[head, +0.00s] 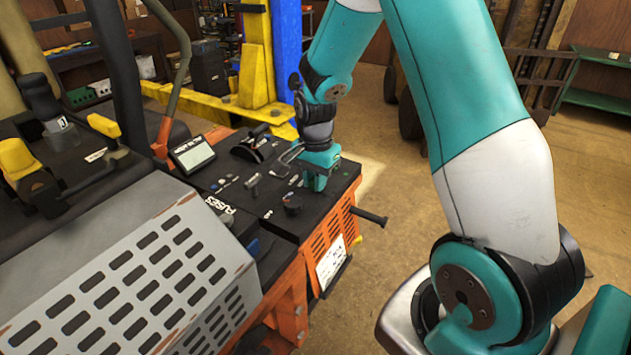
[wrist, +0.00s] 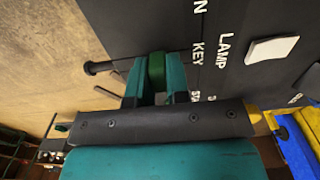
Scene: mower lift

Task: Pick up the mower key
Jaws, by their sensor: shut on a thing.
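My gripper (head: 317,182) is at the right end of the mower's black control panel (head: 232,185) in the head view. In the wrist view, my gripper (wrist: 157,75) has its two teal fingers close together on a small dark green thing, apparently the mower key (wrist: 157,66). It lies beside the printed words KEY and LAMP on the panel (wrist: 240,15). The key's lower part and its slot are hidden, so I cannot tell whether it is in the panel or clear of it. In the head view the key is hidden by my gripper.
A grey display (head: 192,154), a black lever (head: 257,145) and a round black knob (head: 292,204) stand on the panel near my gripper. A black bar (head: 370,216) juts from the orange side. A yellow and blue lift post (head: 270,50) stands behind.

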